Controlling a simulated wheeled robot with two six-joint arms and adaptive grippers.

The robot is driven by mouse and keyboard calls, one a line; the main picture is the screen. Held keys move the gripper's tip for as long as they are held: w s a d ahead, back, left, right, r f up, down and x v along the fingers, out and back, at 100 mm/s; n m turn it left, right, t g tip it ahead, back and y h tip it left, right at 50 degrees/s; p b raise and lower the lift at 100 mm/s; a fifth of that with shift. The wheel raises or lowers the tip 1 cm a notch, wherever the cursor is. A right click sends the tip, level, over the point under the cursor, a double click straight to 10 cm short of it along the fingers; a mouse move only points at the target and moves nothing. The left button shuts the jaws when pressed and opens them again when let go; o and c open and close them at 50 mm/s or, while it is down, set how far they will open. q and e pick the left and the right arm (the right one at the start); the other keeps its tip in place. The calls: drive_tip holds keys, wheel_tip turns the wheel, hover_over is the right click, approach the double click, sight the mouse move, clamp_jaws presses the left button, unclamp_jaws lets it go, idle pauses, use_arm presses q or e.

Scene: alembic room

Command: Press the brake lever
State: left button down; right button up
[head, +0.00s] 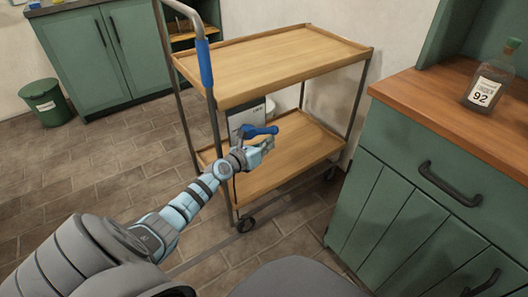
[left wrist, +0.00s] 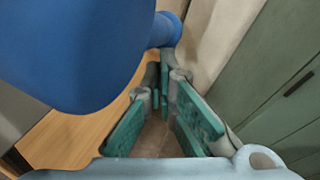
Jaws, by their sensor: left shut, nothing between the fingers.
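The blue brake lever (head: 259,131) sticks out at the near side of a two-shelf wooden cart (head: 290,72). My left gripper (head: 266,145) is just below and beside the lever, shut and empty. In the left wrist view a large blue shape, which looks like the lever (left wrist: 85,45), fills the upper left, very close to the shut fingers (left wrist: 165,78). I cannot tell whether the fingers touch it. My right gripper is not in view.
The cart's push handle has a blue grip (head: 206,63) above my left forearm. A green cabinet (head: 415,180) with a wooden top stands close on the right, bearing a bottle (head: 488,82). A green bin (head: 46,102) stands at the far left. The tiled floor on the left is clear.

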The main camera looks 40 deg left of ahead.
use_arm(q)
drive_tip(key=shift+w+r+t+b, duration=0.1)
drive_tip(key=shift+w+t+b, duration=0.1)
drive_tip(key=shift+t+b, duration=0.15)
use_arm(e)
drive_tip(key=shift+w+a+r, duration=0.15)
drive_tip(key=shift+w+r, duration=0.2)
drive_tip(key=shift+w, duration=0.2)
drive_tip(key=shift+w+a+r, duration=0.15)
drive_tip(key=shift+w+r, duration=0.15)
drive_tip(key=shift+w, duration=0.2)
use_arm(q)
drive_tip(key=shift+d, duration=0.1)
drive_tip(key=s+f, duration=0.1)
drive_tip(key=s, duration=1.2)
drive_tip(key=shift+d+f, duration=0.25)
drive_tip(key=shift+d, duration=0.1)
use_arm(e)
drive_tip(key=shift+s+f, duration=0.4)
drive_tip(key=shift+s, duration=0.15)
